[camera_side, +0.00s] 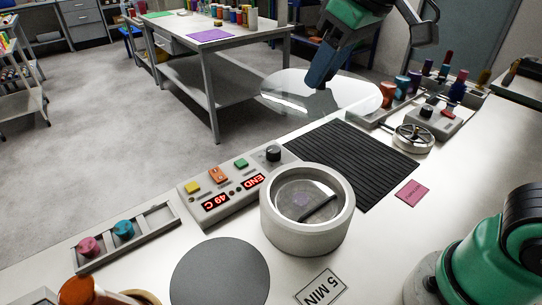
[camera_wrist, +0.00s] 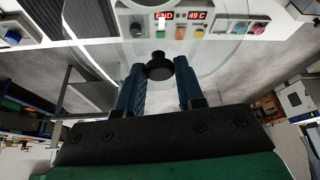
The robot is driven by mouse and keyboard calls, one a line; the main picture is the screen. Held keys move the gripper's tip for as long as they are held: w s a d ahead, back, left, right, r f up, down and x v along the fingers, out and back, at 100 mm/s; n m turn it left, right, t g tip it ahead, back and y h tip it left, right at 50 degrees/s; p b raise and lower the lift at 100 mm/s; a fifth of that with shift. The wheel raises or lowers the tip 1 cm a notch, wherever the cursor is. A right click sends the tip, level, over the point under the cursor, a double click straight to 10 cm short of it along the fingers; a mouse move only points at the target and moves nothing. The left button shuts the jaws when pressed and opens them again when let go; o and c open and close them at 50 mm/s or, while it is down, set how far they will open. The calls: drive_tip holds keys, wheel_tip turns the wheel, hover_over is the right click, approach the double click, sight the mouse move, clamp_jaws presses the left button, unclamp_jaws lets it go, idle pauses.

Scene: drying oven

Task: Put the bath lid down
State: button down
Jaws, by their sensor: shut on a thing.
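The bath lid (camera_side: 285,88) is a wide clear disc, held level in the air beyond the black ribbed mat in the side view. In the wrist view the clear lid (camera_wrist: 215,50) spreads around its black knob (camera_wrist: 159,68). My gripper (camera_side: 320,85) is shut on that knob, with a blue finger on each side in the wrist view (camera_wrist: 160,80). The bath (camera_side: 275,232) is a round white pot on the bench, left of and nearer than the lid. A dark bar and a faint purple patch show inside it.
A control box (camera_side: 228,190) reads 49 C and END. The black ribbed mat (camera_side: 350,165) is bare, as is the grey round pad (camera_side: 220,278). A handwheel (camera_side: 413,138) and racks with coloured bottles stand at the right. A pink card (camera_side: 411,194) lies flat.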

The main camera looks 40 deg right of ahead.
drive_tip(key=shift+r, duration=0.45)
drive_tip(key=a+f+n+y, duration=0.1)
drive_tip(key=a+f+n, duration=0.15)
drive_tip(key=a, duration=0.65)
drive_tip(key=a+f+n+y, duration=0.1)
drive_tip(key=a+f+n, duration=0.15)
drive_tip(key=a, duration=0.65)
drive_tip(key=shift+g, duration=0.4)
drive_tip(key=f, duration=1.5)
drive_tip(key=shift+s+a+f, duration=0.2)
drive_tip(key=shift+s+f, duration=0.15)
drive_tip(key=shift+f, duration=2.35)
drive_tip(key=shift+f, duration=0.15)
drive_tip(key=c, duration=0.5)
unclamp_jaws()
drive_tip(key=shift+c, duration=0.2)
